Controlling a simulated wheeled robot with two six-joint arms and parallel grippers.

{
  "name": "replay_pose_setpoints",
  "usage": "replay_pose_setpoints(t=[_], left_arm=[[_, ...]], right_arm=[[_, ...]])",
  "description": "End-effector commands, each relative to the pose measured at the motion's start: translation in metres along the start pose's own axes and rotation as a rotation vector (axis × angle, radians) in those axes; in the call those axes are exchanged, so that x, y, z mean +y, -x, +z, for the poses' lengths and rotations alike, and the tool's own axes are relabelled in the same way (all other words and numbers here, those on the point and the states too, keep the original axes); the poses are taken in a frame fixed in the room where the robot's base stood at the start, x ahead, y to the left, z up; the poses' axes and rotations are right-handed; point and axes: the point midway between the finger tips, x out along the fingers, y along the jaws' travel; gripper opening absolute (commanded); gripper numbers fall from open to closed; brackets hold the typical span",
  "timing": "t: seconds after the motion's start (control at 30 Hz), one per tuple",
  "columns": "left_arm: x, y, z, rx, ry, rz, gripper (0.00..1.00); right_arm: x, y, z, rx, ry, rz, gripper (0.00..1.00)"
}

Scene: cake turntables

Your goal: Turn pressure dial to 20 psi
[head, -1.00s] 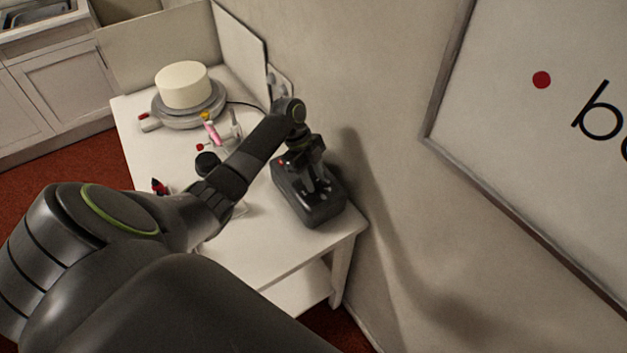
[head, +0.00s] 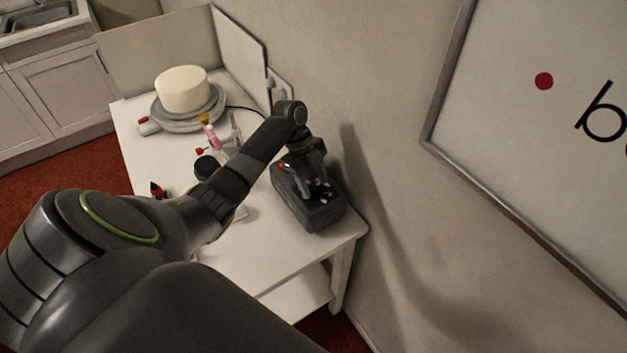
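A dark grey box-shaped unit (head: 318,216) stands at the right end of the white table, near the wall. Its top has a small red spot at the left and small pale marks. The pressure dial cannot be made out, nor its reading. My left gripper (head: 312,186) points down over the top of this unit. Its two fingers look spread apart, with their tips at or just above the unit's top. Whether they touch anything is hidden at this size. My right gripper is not in view.
The white table (head: 276,262) also holds a turntable (head: 180,122) with a white cake (head: 183,88), a pink airbrush-like tool (head: 210,136), a black round item (head: 207,166) and a red-and-black item (head: 157,190). The wall (head: 390,200) is close on the right.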

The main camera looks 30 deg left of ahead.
Motion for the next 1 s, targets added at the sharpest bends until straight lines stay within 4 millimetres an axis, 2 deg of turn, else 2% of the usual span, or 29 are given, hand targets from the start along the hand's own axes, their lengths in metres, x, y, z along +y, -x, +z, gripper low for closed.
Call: replay_pose_setpoints(t=[0.23,0.37,0.77,0.83,1.0], left_arm=[[0.0,0.003,0.0,0.001,0.0,-0.001,0.53],[-0.001,0.017,0.001,-0.002,-0.001,-0.003,0.53],[-0.001,0.112,0.002,-0.004,-0.001,-0.004,0.53],[0.0,0.135,-0.002,-0.001,0.001,-0.001,0.53],[0.0,0.16,-0.002,0.001,0.002,0.001,0.53]], right_arm=[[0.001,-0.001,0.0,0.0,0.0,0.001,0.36],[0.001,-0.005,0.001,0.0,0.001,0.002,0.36],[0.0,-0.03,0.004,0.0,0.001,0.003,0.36],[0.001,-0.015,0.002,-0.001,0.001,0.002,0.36],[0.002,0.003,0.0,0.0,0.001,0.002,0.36]])
